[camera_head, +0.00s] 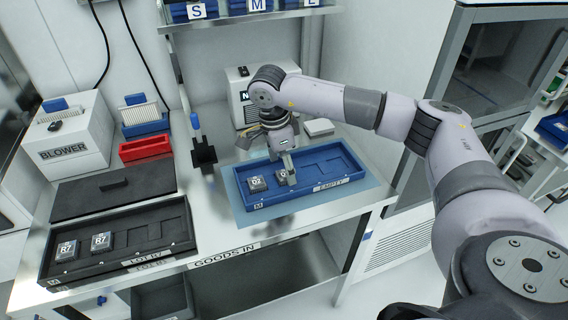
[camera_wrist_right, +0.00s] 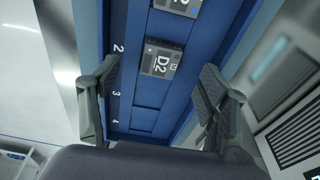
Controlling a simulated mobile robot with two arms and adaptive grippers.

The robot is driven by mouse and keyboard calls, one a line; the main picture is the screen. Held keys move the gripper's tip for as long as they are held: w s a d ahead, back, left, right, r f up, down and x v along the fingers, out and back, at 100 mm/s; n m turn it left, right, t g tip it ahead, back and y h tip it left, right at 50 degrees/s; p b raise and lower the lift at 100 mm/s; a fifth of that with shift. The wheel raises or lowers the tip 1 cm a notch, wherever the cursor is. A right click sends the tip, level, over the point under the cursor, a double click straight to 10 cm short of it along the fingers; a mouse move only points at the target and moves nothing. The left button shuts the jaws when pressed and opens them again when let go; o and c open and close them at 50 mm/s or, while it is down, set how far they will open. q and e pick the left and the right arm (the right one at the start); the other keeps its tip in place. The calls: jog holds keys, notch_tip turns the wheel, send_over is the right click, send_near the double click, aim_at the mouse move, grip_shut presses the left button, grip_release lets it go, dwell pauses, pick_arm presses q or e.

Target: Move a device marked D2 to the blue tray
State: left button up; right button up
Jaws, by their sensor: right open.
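The blue tray (camera_head: 292,198) lies on the bench on a light blue mat, with an EMPTY label on its front. A device marked D2 (camera_head: 257,184) sits in its left compartment. A second device (camera_head: 281,175) sits beside it, partly hidden by my right gripper (camera_head: 288,172). In the wrist view this second device (camera_wrist_right: 160,62) reads D2 and lies by the number 2, between and beyond my open, empty fingers (camera_wrist_right: 157,88). The first device (camera_wrist_right: 178,5) is cut off at the top edge there. Compartments 3 and 4 are empty. My left gripper is not in view.
A black tray (camera_head: 120,266) with two R7 devices (camera_head: 101,241) stands at the left. A dark clamp-like fixture (camera_head: 204,155) stands left of the blue tray.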

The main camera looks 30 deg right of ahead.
notch_tip(320, 180, up, 12)
jog(key=a, duration=0.1)
jog(key=shift+w+a, duration=0.15)
jog(key=shift+a, duration=0.25)
dwell(0.4)
